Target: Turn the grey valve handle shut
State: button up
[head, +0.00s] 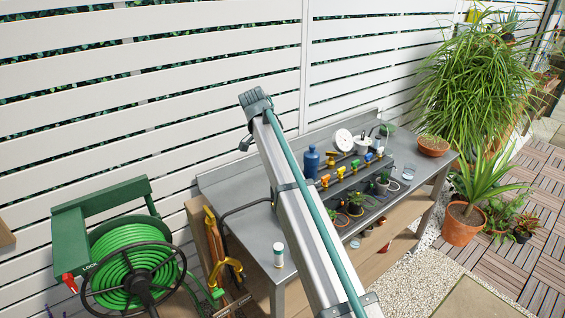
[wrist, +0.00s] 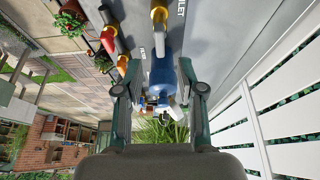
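I cannot make out the grey valve handle for certain in either view. In the head view, a row of small coloured valve fittings (head: 340,171) stands on the metal bench. In the wrist view, my gripper (wrist: 160,92) is open, its two fingers wide apart. A blue fitting (wrist: 162,70) shows between and beyond the fingers, with a small pale grey-white piece (wrist: 170,101) near its lower end. Whether the fingers touch either is unclear. A yellow fitting (wrist: 159,12) and a red one (wrist: 108,38) are nearby. My gripper is not discernible in the head view.
The metal bench (head: 245,232) holds a blue bottle (head: 311,160), a white round dial (head: 343,139) and small potted plants. A green hose reel (head: 130,262) stands left. A slatted fence (head: 150,70) runs behind. Large potted plants stand right; the bench's front left is mostly clear.

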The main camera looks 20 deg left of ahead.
jog(key=v, duration=0.5)
jog(key=shift+a+r, duration=0.1)
jog(key=shift+r, duration=0.2)
